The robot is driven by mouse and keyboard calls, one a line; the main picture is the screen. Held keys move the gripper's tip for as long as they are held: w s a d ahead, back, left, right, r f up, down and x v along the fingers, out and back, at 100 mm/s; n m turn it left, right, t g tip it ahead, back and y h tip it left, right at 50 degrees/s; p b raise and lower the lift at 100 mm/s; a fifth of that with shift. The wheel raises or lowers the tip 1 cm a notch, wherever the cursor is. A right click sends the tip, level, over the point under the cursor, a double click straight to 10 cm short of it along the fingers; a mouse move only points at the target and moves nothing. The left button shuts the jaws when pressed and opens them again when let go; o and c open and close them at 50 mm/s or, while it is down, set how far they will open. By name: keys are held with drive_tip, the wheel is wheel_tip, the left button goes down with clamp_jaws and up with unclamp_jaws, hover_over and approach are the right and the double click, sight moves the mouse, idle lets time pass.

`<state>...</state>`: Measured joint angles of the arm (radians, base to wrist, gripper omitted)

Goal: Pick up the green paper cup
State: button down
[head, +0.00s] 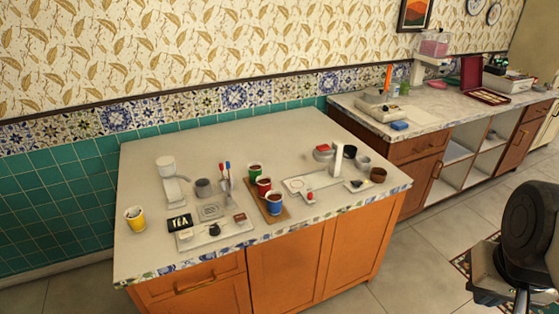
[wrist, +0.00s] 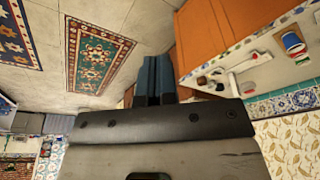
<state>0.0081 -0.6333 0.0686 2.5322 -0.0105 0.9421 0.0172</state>
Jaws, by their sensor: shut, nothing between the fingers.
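The green paper cup (head: 255,172) stands upright on a small wooden board (head: 283,213) on the island counter in the head view. It is the rearmost of three cups in a row, with a red cup (head: 263,186) and a blue cup (head: 274,203) in front of it. All three look filled with something dark. My gripper (wrist: 157,92) is shut and empty in the wrist view, its two dark blue fingers side by side. It is away from the cups, over the floor beside the counter. I cannot make out the green cup in the wrist view.
A holder with toothbrush-like sticks (head: 226,182) and a grey cup (head: 203,187) stand left of the cups. A white tray (head: 295,185) with a tall white post stands to their right. A yellow cup (head: 135,219) is at the far left. The counter's back is clear.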

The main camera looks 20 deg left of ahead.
drive_tip(key=c, duration=1.8)
unclamp_jaws()
drive_tip(key=o, duration=1.6)
drive_tip(key=shift+w+r, duration=0.1)
